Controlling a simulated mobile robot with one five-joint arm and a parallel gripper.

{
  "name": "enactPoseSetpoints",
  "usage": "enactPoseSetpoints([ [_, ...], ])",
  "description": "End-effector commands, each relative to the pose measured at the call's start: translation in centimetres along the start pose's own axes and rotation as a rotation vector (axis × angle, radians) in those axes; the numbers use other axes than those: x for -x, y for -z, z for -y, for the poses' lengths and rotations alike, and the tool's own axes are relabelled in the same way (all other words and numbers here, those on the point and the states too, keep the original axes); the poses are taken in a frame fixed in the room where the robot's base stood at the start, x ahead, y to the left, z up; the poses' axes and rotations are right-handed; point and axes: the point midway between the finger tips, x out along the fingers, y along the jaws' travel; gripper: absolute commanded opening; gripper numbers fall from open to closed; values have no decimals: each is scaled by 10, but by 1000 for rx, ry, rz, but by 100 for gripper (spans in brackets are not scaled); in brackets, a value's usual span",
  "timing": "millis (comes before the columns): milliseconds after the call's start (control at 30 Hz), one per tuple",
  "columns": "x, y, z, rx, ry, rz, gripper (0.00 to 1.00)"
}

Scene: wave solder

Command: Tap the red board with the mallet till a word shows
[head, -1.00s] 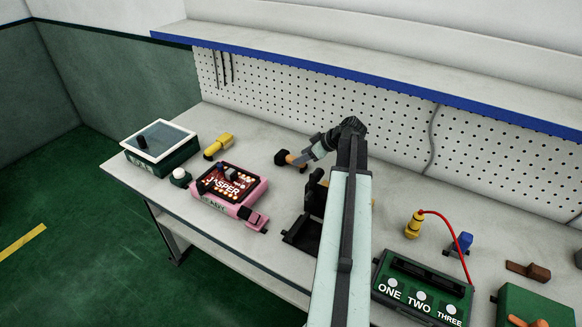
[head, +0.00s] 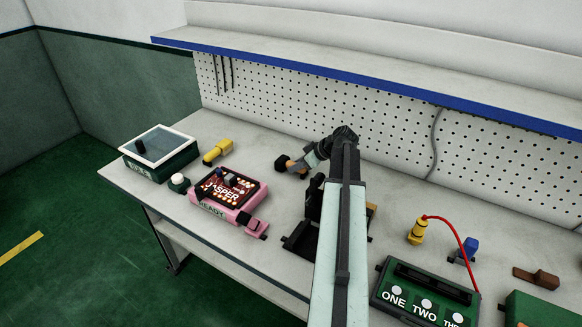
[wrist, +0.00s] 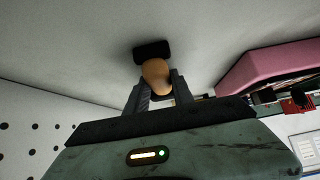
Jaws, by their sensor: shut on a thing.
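The red board (head: 228,187) sits in a pink fixture (head: 249,203) on the bench, left of my arm. It has lit orange dots and the word JASPER in pale letters. My gripper (wrist: 159,88) is shut on the mallet's orange handle (wrist: 155,72). The mallet's black head (wrist: 152,50) is beyond the fingers in the wrist view. In the head view the mallet head (head: 282,162) is behind and to the right of the board, apart from it and close over the bench top; I cannot tell if it touches the bench.
A yellow block (head: 218,152), a white-knobbed button (head: 178,180) and a glass-lidded green box (head: 160,150) are left of the mallet. A black open holder (head: 300,240) stands beside my arm. A green ONE TWO THREE box (head: 392,312) is at right.

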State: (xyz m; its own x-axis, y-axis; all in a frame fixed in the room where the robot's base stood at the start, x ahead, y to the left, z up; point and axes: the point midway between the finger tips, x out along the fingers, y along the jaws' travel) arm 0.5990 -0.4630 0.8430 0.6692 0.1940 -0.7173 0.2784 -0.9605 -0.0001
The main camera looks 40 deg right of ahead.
Motion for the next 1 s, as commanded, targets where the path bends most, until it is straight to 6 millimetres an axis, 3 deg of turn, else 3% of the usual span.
enactPoseSetpoints([
  [1000, 29, 27, 0, -1, -1, 0, 0],
])
